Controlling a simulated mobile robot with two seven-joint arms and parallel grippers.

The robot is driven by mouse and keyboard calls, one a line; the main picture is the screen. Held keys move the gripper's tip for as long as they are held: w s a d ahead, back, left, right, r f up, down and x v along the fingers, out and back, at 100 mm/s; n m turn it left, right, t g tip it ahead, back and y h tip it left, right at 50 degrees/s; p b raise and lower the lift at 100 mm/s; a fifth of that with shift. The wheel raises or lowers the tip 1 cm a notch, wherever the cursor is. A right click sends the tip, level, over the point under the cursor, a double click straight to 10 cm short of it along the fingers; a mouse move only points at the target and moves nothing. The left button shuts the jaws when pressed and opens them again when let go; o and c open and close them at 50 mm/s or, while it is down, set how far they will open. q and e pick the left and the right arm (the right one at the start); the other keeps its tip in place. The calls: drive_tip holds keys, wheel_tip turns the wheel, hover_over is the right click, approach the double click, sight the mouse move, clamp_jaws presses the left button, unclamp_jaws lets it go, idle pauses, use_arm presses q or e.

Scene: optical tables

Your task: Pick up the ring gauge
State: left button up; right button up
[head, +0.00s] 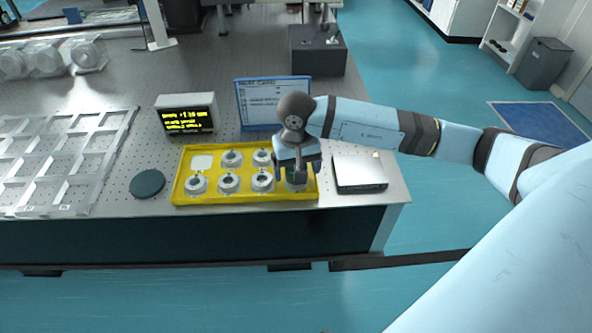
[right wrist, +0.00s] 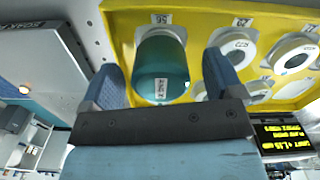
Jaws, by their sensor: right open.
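A yellow tray (head: 245,201) on the table holds several white ring-shaped pieces with dark holes, such as one in the front row (head: 229,182). At its front right is a teal, round-sided piece (right wrist: 162,70) with a small white label, on a white seat; I take it for the ring gauge. In the head view my gripper partly covers it. My right gripper (head: 297,176) points down over that corner of the tray. In the right wrist view its open fingers (right wrist: 162,62) stand either side of the teal piece; contact cannot be told. My left gripper is out of view.
A flat grey box (head: 359,173) stands close right of the tray. Behind are a display box (head: 187,114) and an upright card (head: 258,101). A dark round disc (head: 147,184) and a pale metal rack (head: 62,165) lie left. The table's front edge is close.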

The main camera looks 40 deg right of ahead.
drive_tip(key=shift+f, duration=0.65)
drive_tip(key=shift+r, duration=0.1)
drive_tip(key=c, duration=1.2)
